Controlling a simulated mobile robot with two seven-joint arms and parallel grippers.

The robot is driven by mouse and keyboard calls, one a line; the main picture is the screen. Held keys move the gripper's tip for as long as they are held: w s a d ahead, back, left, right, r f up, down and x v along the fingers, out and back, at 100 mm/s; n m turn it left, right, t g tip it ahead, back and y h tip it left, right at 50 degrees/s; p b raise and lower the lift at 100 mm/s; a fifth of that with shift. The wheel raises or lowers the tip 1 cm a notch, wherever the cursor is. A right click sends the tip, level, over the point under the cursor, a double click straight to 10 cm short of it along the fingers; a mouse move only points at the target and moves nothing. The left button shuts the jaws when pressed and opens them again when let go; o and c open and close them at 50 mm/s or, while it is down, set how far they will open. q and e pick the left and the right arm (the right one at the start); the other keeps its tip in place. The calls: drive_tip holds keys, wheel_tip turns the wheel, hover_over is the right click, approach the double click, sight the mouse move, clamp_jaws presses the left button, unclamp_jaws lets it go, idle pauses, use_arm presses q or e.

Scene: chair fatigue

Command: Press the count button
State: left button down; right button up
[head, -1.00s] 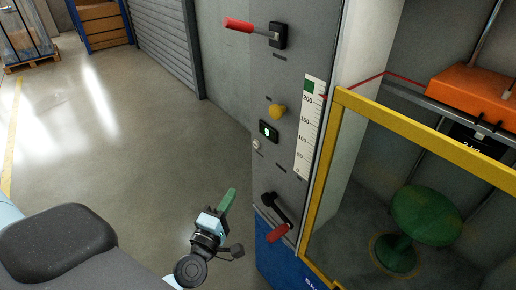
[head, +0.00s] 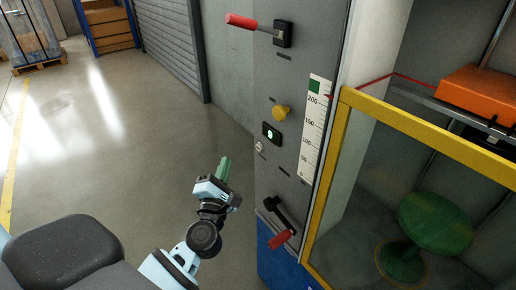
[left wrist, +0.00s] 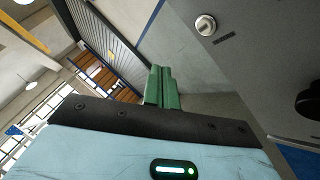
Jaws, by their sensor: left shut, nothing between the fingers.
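A grey machine panel (head: 268,180) carries a small lit counter display (head: 271,135) with a green digit. Just below it is a small round silver button (head: 259,147), which also shows in the left wrist view (left wrist: 205,24). A yellow knob (head: 282,112) sits above the display. No readable label tells me which is the count button. My left gripper (head: 226,163), with green fingers, is shut and empty. It is left of the panel, lower than the silver button and apart from it. Its closed fingers also show in the left wrist view (left wrist: 162,82). My right gripper is out of view.
A red-handled lever (head: 242,21) sticks out left at the panel's top, and a red-gripped crank (head: 281,239) is low on it. A yellow-framed guard (head: 328,180) stands to the right, with a green stool (head: 435,222) behind it. The floor left of the panel is clear.

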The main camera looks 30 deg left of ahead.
sight(259, 148)
use_arm(q)
drive_tip(key=w+d, duration=0.3)
drive_tip(key=w, duration=0.4)
drive_tip(key=shift+b, duration=0.45)
idle(1.5)
drive_tip(key=shift+w, duration=0.15)
drive_tip(key=shift+w+d, duration=0.1)
drive_tip(key=shift+w, duration=0.15)
